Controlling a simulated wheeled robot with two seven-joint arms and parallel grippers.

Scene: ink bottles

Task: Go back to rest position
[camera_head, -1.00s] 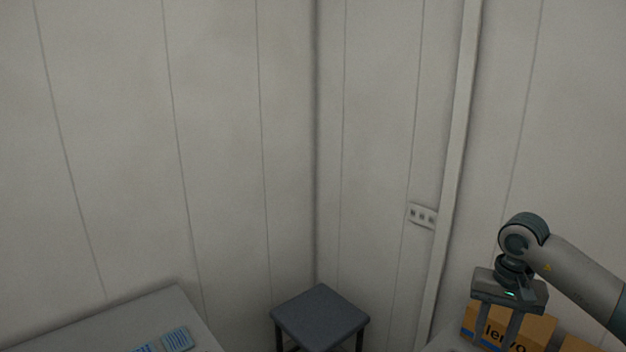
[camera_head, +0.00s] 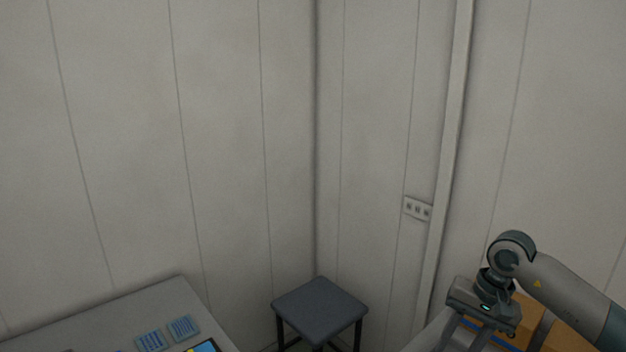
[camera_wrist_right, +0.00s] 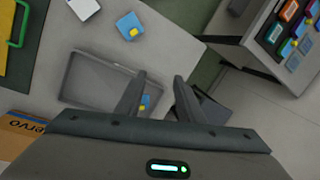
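My right arm comes in from the right in the head view, with its right gripper (camera_head: 466,338) pointing down at the bottom edge. Its fingertips are cut off there. In the right wrist view the two fingers of this gripper (camera_wrist_right: 160,80) stand apart with nothing held between them. They are above a grey tray (camera_wrist_right: 85,96) on a light table. A small blue and yellow item shows in the tray, partly hidden by the left finger. My left gripper is not in view.
A dark stool (camera_head: 320,308) stands in the corner. A table (camera_head: 125,312) at the left holds blue cards. Cardboard boxes (camera_head: 526,318) stand behind my right gripper. The wrist view shows a blue and yellow item (camera_wrist_right: 130,26) and a second table with colourful items (camera_wrist_right: 290,30).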

